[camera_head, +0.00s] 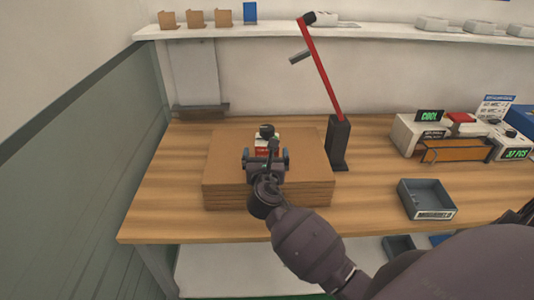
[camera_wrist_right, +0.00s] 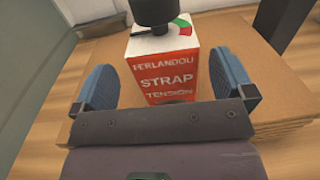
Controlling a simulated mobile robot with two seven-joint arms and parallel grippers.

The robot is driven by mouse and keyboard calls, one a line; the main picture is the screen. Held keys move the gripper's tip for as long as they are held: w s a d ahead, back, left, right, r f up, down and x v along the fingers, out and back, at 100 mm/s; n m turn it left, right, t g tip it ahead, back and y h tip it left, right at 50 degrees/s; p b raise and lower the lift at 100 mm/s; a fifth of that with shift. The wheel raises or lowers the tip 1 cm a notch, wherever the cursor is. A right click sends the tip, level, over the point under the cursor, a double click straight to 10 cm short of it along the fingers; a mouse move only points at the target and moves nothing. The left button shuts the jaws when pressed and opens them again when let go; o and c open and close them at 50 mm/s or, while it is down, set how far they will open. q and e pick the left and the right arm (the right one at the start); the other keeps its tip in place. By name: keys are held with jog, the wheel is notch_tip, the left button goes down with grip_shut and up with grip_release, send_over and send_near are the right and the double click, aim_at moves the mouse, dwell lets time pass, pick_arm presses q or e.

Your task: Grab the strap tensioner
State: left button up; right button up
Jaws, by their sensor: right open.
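The strap tensioner (camera_wrist_right: 172,68) is a red and white box lettered "STRAP TENSION" with a black knob on top. It stands upright on a stack of brown cardboard sheets (camera_head: 228,158) on the wooden table. In the head view the tensioner (camera_head: 267,139) shows just beyond my right gripper (camera_head: 268,157), which hides its lower part. In the right wrist view my right gripper (camera_wrist_right: 168,88) is open, with one blue finger pad on each side of the box. Gaps show between the pads and the box. My left gripper is not in view.
A red arm on a dark post (camera_head: 339,143) stands right of the stack. A dark grey tray (camera_head: 426,200) sits at the table's right, with devices and an orange-brown holder (camera_head: 457,150) behind it. A shelf (camera_head: 370,33) runs along the wall. Bare table lies left of the stack.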

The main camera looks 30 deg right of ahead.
jog(key=shift+x, duration=2.65)
jog(key=shift+s+d, duration=0.1)
jog(key=shift+d, duration=0.1)
jog(key=shift+c, duration=0.2)
jog(key=c, duration=1.2)
jog(key=shift+r, duration=0.2)
jog(key=c, duration=0.3)
